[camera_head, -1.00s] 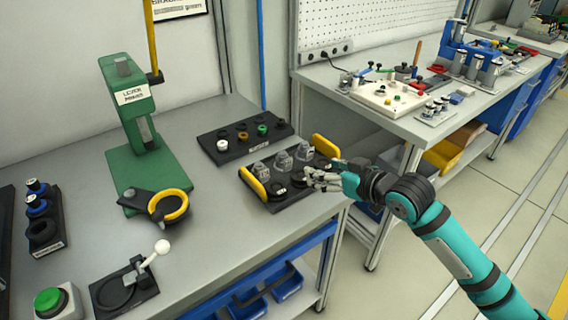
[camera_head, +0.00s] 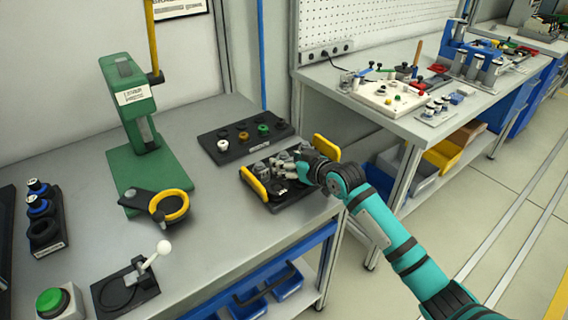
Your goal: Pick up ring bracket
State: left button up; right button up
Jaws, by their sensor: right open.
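A dark tray (camera_head: 292,199) with two yellow handles sits near the front right edge of the grey workbench. Grey metal parts stand in its back row, with dark round parts in front. The ring bracket is probably one of these parts, but I cannot tell which. My right gripper (camera_head: 284,168) reaches in from the right, over the tray, with its fingers open among or just above the grey parts. The hand hides much of the tray's middle and right side. I cannot tell whether the fingers touch a part. My left gripper is not in view.
A green press (camera_head: 150,165) stands at left, with a yellow ring (camera_head: 169,207) on a black holder before it. A dark board (camera_head: 246,139) with small rings lies behind the tray. A lever fixture (camera_head: 125,288) and green button (camera_head: 52,301) are in front.

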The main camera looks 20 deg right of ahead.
jog(key=shift+w+f, duration=0.1)
jog(key=shift+w, duration=0.1)
grip_shut()
dwell(0.3)
